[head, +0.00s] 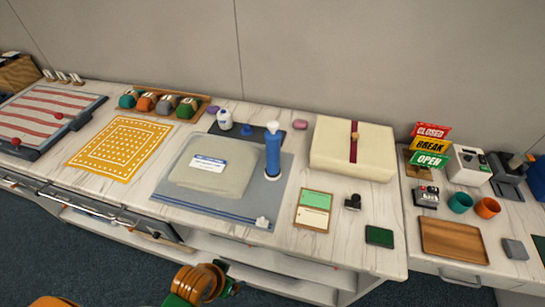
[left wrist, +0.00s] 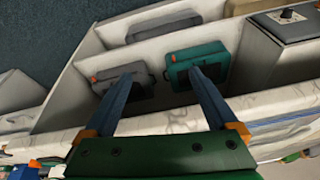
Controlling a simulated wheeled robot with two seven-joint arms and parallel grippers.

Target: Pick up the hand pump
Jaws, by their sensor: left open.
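The hand pump (head: 272,152) looks like a blue upright cylinder with a pale base. It stands on the grey-blue mat (head: 262,200) in the head view, right beside a beige bag (head: 205,180) with a white label. My left gripper (left wrist: 160,77) is open and empty in the left wrist view, with its two blue fingers apart. In the head view only part of my left arm shows at the bottom, in front of the counter and well short of the pump. The pump is not recognisable in the left wrist view. My right gripper is not in view.
In the left wrist view, a teal case (left wrist: 200,66) and a grey case (left wrist: 122,86) sit in shelf compartments.

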